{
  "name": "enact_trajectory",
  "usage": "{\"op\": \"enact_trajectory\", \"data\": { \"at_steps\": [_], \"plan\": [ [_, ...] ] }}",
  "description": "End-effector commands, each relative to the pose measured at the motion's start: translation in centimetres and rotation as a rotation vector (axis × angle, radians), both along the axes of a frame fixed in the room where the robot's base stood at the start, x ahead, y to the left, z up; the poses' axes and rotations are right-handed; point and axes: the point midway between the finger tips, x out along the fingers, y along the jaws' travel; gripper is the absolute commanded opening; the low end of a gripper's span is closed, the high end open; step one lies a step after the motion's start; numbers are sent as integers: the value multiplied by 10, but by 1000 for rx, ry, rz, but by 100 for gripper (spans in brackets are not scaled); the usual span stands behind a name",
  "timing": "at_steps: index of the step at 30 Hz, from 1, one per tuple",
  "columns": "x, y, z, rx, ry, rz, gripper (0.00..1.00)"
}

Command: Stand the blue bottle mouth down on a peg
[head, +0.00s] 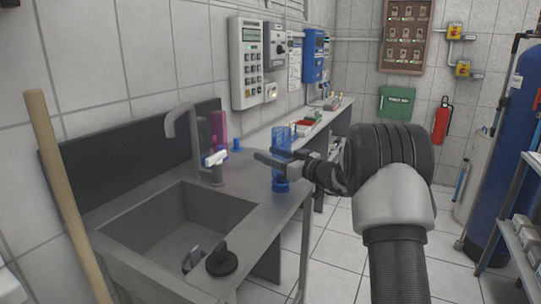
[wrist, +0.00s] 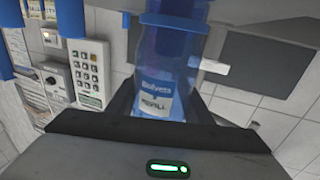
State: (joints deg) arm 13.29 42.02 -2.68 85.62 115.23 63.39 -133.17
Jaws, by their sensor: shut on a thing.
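The blue bottle (head: 281,168) is translucent and roughly upright in the head view, over the sink unit's right edge, with a darker blue part (head: 281,186) at its lower end. My gripper (head: 272,158) is shut on it. In the wrist view the bottle (wrist: 165,75) rises between the jaws, with a white label near them and a blue band (wrist: 175,22) farther up. I cannot tell whether the darker blue end touches the worktop. No peg can be clearly made out.
The sink (head: 180,225) and its tap (head: 180,120) are left of my gripper. A small blue cylinder (head: 237,144) is near the wall. A wooden pole (head: 62,185) leans at the left.

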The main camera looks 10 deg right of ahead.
Motion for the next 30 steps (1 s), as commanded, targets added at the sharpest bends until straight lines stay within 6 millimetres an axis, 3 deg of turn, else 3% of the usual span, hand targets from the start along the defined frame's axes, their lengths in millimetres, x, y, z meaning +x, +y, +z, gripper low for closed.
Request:
{"op": "enact_trajectory", "data": {
  "at_steps": [26,27,30],
  "plan": [
    [0,0,-6,0,0,0,24],
    [0,0,-6,0,0,0,53],
    [0,0,-6,0,0,0,68]
  ]
}}
